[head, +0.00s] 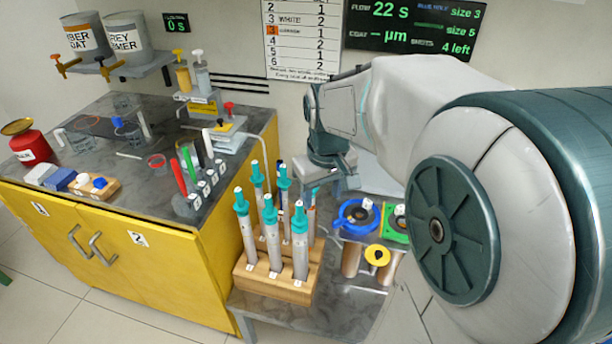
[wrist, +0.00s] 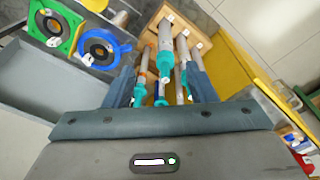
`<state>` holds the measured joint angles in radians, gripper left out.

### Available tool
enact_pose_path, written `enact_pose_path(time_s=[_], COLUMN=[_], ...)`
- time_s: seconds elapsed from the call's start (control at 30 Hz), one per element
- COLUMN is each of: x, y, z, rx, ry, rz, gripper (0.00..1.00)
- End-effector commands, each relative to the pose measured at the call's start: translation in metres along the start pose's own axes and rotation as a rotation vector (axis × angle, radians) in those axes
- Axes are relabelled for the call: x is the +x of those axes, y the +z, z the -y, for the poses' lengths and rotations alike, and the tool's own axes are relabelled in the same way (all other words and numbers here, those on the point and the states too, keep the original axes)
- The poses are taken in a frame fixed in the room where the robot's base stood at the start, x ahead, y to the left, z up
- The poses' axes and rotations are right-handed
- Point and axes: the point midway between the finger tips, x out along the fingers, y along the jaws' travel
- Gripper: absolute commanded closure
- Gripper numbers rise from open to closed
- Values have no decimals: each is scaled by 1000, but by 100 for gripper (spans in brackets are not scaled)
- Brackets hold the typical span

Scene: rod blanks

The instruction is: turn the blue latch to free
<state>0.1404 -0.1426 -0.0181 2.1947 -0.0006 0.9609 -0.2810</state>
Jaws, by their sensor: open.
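The blue ring-shaped fitting (head: 342,222), the blue part I take to bear the latch, surrounds a dark round opening on the low bench, with a small white tag on it. It shows at upper left in the wrist view (wrist: 122,46), beside a green fitting (wrist: 68,20). I cannot make out which way its latch is turned. My gripper (wrist: 162,66) is open, its two fingers spread over teal-capped rods (wrist: 165,60). It holds nothing that I can see. In the head view my gripper hangs behind the rod rack, left of the blue fitting; its fingertips are mostly hidden.
A wooden rack (head: 262,285) with several upright teal-capped rods stands left of the fittings. A yellow disc (head: 372,256) sits in front of them. The green fitting (head: 392,232) is partly behind my arm. A yellow cabinet (head: 100,250) with a cluttered dark top fills the left.

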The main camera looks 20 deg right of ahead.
Motion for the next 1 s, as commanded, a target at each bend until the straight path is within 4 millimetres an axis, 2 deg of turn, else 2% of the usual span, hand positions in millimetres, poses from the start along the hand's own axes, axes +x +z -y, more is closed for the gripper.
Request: enact_pose_path(time_s=[0.03,0.2,0.4,0.67,1.0], x=[18,54,82,103,171], y=[-13,-46,-66,-69,-60], z=[-16,-58,-88,-95,-92], rx=[-11,-81,-137,-158,-156], ry=[-3,-20,-38,-46,-46], rz=[23,78,112,125,126], gripper=[49,49,49,49,49])
